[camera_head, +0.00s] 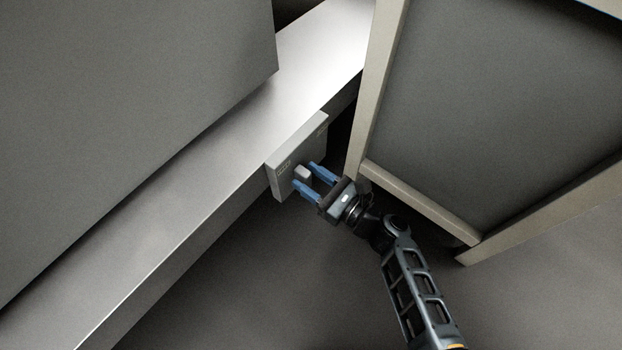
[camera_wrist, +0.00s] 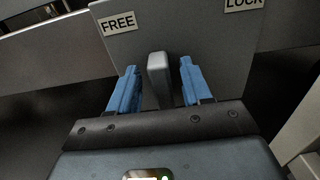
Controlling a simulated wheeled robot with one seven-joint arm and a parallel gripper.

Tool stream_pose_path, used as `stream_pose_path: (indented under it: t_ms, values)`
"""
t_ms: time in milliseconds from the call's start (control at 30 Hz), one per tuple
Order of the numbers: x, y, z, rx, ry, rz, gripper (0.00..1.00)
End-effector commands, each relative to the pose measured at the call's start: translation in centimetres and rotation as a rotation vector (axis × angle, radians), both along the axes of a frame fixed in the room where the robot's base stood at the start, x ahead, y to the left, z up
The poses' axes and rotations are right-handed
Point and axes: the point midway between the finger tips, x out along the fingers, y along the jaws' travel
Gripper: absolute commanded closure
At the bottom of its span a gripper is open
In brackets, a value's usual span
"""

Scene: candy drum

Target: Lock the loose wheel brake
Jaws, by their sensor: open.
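A grey brake plate (camera_head: 284,172) is fixed to the side of a long pale ledge. In the wrist view the plate (camera_wrist: 205,38) carries a FREE label (camera_wrist: 118,24) on the left and a LOCK label (camera_wrist: 243,4) on the right, partly cut off. A light grey lever (camera_wrist: 159,78) sticks out from the plate, nearer FREE than LOCK; it also shows in the head view (camera_head: 302,173). My gripper (camera_wrist: 158,85) is open, its blue fingers on either side of the lever. Gaps show between the lever and both fingers. In the head view my gripper (camera_head: 308,178) faces the plate.
The pale ledge (camera_head: 200,140) runs diagonally behind the plate. A large grey box (camera_head: 130,90) stands on its left part. A beige-framed panel (camera_head: 418,195) stands close on the right of my gripper. The dark floor (camera_head: 240,290) below is clear.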

Motion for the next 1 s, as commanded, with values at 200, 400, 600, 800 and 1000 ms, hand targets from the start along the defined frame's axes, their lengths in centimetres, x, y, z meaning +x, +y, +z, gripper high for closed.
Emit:
stream_pose_path:
  t_ms: [200, 400, 600, 800, 1000]
  values:
    - [0.02, 0.04, 0.01, 0.0, 0.0, 0.0, 0.51]
    - [0.0, 0.03, 0.0, -0.001, 0.001, 0.0, 0.69]
    - [-0.01, 0.02, -0.01, -0.001, 0.001, 0.0, 0.88]
    - [0.01, 0.06, 0.01, -0.001, -0.001, 0.001, 1.0]
    - [0.03, 0.1, 0.03, -0.001, -0.001, 0.001, 1.0]
